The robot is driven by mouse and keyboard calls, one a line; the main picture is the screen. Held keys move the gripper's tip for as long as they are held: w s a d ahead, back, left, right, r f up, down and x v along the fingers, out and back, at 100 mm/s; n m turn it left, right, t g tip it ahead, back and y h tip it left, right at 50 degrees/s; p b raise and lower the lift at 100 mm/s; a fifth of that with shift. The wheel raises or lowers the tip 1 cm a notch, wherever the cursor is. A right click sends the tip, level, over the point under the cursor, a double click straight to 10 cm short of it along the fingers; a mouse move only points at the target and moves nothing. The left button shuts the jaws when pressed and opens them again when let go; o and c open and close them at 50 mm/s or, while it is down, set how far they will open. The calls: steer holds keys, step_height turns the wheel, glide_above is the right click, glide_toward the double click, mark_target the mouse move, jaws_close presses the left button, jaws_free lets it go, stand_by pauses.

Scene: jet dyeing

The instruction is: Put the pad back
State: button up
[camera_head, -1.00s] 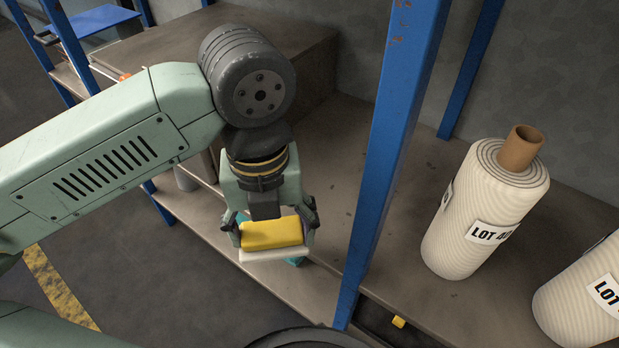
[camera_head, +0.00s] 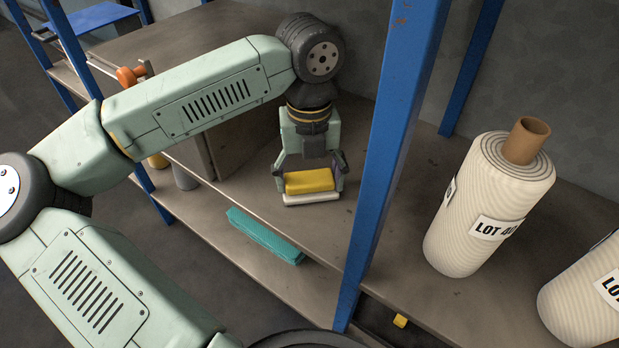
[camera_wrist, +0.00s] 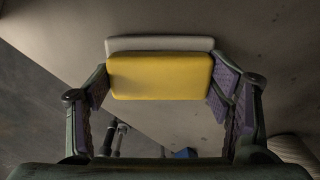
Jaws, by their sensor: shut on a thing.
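The pad has a yellow block (camera_head: 309,181) on top and a white layer (camera_head: 311,199) under it. My gripper (camera_head: 310,184) is shut on the pad, with a finger at each end of the yellow block. In the wrist view the yellow block (camera_wrist: 160,76) lies between the purple-lined fingers, and the white layer (camera_wrist: 160,44) shows along its far side. The pad is over the grey-brown shelf (camera_head: 345,125), left of the blue post. I cannot tell whether its underside touches the shelf.
A blue post (camera_head: 395,150) stands close right of my gripper. Cream fabric rolls (camera_head: 487,205) stand farther right. A grey-brown box (camera_head: 215,130) is behind my arm. A small yellow piece (camera_head: 400,320) is low, right of the post.

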mark_target(309, 178)
steer(key=shift+f, duration=0.1)
steer(key=shift+f, duration=0.15)
steer(key=o, duration=1)
steer(key=shift+r+p, duration=0.75)
steer(key=shift+r, duration=3.2)
